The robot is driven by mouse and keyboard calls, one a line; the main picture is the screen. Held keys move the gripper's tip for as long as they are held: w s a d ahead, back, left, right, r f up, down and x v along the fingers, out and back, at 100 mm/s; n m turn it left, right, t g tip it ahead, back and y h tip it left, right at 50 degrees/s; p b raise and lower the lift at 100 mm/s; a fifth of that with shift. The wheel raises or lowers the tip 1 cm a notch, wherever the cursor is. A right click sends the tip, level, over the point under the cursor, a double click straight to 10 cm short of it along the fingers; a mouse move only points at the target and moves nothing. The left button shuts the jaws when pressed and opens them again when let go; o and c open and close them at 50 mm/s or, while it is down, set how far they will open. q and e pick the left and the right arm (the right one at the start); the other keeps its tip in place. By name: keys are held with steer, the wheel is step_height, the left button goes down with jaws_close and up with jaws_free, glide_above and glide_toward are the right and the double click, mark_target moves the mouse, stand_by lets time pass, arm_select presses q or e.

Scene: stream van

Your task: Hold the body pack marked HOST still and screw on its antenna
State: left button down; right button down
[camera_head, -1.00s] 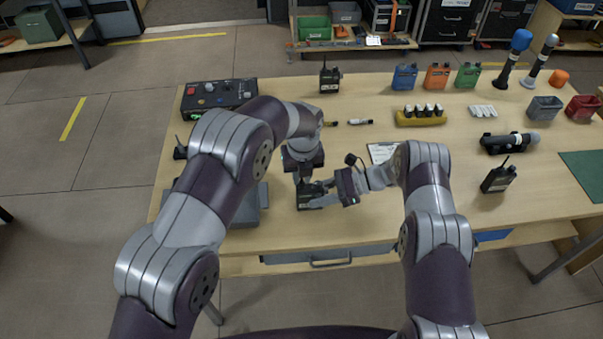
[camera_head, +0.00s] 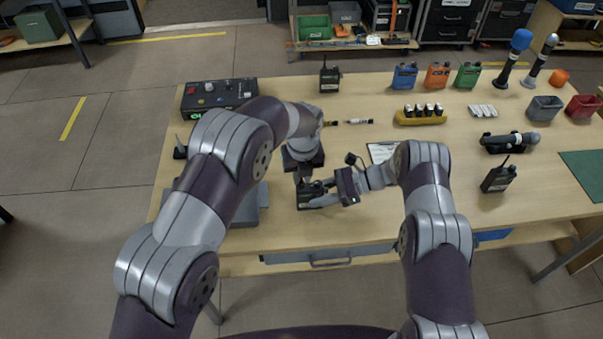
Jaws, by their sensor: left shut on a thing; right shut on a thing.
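A dark body pack (camera_head: 307,203) is held at the front middle of the table in the head view; its marking is too small to read. My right gripper (camera_head: 316,201) comes in from the right and is shut on the pack's body. My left gripper (camera_head: 304,183) points down from above, directly over the pack's top end, and is shut. The antenna is too small and too covered by the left fingers to make out; its seating on the pack cannot be seen.
Other body packs stand at the back (camera_head: 330,77) and at the right (camera_head: 498,177). A control box (camera_head: 219,96) is at the left back. A grey tray (camera_head: 262,202) lies partly behind my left arm. A paper sheet (camera_head: 381,152) and a microphone (camera_head: 517,140) lie to the right.

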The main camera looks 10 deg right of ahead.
stand_by(0.5)
arm_select(q)
steer(key=m, duration=0.4)
steer(key=shift+h, duration=0.3)
steer(key=c, duration=1.1)
jaws_free()
steer(key=shift+d, duration=0.1)
steer(key=n, duration=0.6)
steer(key=shift+y, duration=0.4)
steer(key=n, duration=0.6)
steer(key=shift+s+a+y, duration=0.1)
steer(key=shift+a+y, duration=0.1)
steer(key=shift+y, duration=0.1)
jaws_close()
